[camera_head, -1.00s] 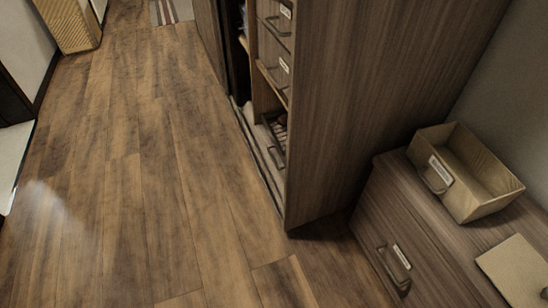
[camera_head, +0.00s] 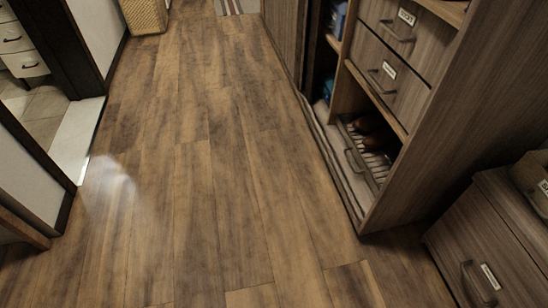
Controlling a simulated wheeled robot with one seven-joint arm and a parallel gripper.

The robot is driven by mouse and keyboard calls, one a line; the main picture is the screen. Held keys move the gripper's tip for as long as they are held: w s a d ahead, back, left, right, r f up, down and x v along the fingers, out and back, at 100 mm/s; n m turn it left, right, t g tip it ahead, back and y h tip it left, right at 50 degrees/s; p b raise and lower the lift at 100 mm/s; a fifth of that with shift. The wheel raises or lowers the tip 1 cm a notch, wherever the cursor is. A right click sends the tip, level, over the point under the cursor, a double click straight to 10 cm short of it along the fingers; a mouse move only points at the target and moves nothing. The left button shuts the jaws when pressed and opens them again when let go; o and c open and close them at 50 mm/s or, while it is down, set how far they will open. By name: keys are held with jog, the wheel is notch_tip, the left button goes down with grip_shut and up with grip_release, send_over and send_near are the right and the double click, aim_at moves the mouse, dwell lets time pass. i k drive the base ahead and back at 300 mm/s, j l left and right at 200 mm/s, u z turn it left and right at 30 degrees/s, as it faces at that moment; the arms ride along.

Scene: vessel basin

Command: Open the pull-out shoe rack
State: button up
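The pull-out shoe rack (camera_head: 362,163) sits at the bottom of the wooden wardrobe (camera_head: 439,128), right of centre. It is a low slatted rack with a handle on its front, and brown shoes (camera_head: 369,124) rest on it. It appears to be inside the wardrobe, roughly level with the front edge. Two labelled drawers (camera_head: 385,67) with handles are above it. My gripper is not in view.
A wide wood floor (camera_head: 190,190) is clear in front of the wardrobe. A low drawer cabinet (camera_head: 495,235) stands at the lower right, with a box (camera_head: 533,177) on top. A wicker basket (camera_head: 144,14) stands far back. A doorway opens at left.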

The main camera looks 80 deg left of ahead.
aim_at(339, 120)
jog(key=j+u, duration=0.1)
jog(key=u, duration=1.8)
jog(key=i+j+u, duration=0.35)
jog(key=i+j, duration=0.2)
jog(key=i, duration=0.3)
